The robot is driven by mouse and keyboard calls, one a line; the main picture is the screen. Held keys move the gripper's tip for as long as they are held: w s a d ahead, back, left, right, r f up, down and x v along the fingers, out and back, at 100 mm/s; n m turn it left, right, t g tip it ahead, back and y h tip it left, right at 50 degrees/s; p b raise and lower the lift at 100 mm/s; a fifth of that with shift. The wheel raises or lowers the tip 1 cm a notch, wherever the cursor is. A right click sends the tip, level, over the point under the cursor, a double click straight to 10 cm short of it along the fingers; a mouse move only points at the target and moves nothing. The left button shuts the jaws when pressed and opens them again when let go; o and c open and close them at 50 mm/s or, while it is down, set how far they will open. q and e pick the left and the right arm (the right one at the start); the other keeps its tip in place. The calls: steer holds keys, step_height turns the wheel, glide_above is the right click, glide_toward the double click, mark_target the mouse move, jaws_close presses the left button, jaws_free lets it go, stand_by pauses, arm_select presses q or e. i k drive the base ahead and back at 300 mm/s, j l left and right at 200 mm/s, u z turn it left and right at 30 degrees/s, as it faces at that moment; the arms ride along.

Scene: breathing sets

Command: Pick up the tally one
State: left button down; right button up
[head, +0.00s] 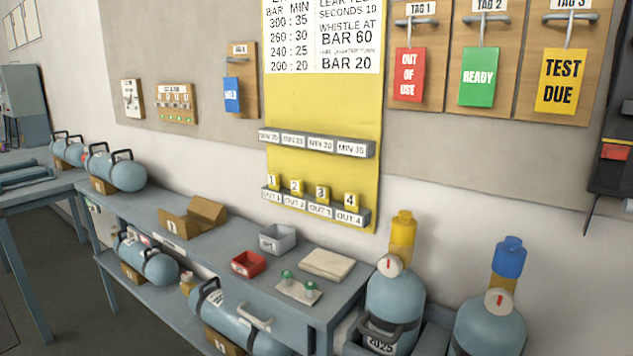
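The upper grey rack (370,149), with MIN labels, holds no tallies that I can see. Neither of my grippers is in the head view.
A grey-blue bench (205,250) runs below the board. It carries a grey bin (277,238), a red bin (248,263), a folded cloth (326,263) and a wooden cradle (190,215). Upright cylinders (395,300) stand at right; others lie on the shelf below.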

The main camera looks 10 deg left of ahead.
mark_target(273, 179)
steer(key=i+j+z, duration=0.1)
steer(key=j+z, duration=0.15)
steer(key=j, duration=0.15)
steer(key=i+j+z, duration=0.1)
steer(key=j+z, duration=0.15)
steer(key=j, duration=0.2)
steer(key=j+z, duration=0.1)
steer(key=j, duration=0.35)
steer(key=i+j+z, duration=0.15)
steer(key=j, duration=0.3)
steer(key=j+z, duration=0.1)
steer(key=j, duration=1.7)
steer(key=i, duration=0.05)
